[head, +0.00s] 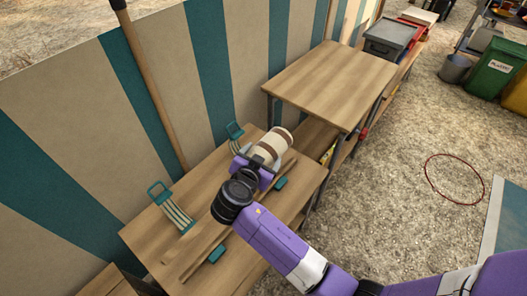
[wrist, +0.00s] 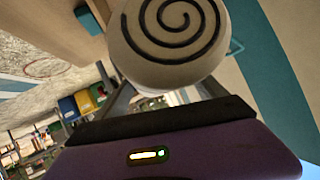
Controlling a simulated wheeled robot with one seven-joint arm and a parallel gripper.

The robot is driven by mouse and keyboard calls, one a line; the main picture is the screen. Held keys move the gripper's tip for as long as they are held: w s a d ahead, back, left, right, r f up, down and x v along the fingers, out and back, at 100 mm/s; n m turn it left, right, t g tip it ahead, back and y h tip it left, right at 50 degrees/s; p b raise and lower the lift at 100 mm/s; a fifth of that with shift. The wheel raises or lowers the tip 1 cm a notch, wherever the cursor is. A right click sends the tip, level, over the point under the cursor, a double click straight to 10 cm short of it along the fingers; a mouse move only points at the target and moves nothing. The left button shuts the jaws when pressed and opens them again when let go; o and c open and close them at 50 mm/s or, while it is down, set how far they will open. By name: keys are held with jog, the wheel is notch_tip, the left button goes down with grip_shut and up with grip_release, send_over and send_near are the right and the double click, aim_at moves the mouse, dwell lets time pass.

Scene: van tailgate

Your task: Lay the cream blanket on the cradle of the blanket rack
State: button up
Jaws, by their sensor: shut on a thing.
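The cream blanket (head: 274,144) is a roll with brown bands, over the far end of the lower wooden table in the head view. In the wrist view the blanket (wrist: 170,38) shows its round end with a dark spiral. My gripper (head: 262,161) is shut on the blanket; its fingers reach to the roll in the wrist view (wrist: 165,92). Teal-ended slatted pieces (head: 176,213) and wooden rails with teal blocks (head: 218,253) lie on the table, apparently the blanket rack. The part under the blanket is hidden, so I cannot tell whether it touches.
The lower table (head: 150,235) stands against a teal-and-cream striped wall (head: 160,75). A wooden pole (head: 150,85) leans there. A higher wooden table (head: 325,80) stands just beyond the blanket. A red hoop (head: 454,180) lies on open gravel; a green bin (head: 495,68) stands at the far right.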

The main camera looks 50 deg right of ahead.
jog(key=shift+f+b, duration=1.7)
jog(key=shift+f, duration=1.05)
notch_tip(320, 180, down, 4)
jog(key=b, duration=0.3)
jog(key=shift+r+b, duration=0.25)
jog(key=shift+b, duration=0.05)
jog(key=o, duration=2)
jog(key=shift+c, duration=0.2)
jog(key=shift+p+v, duration=0.45)
jog(key=shift+v, duration=3.4)
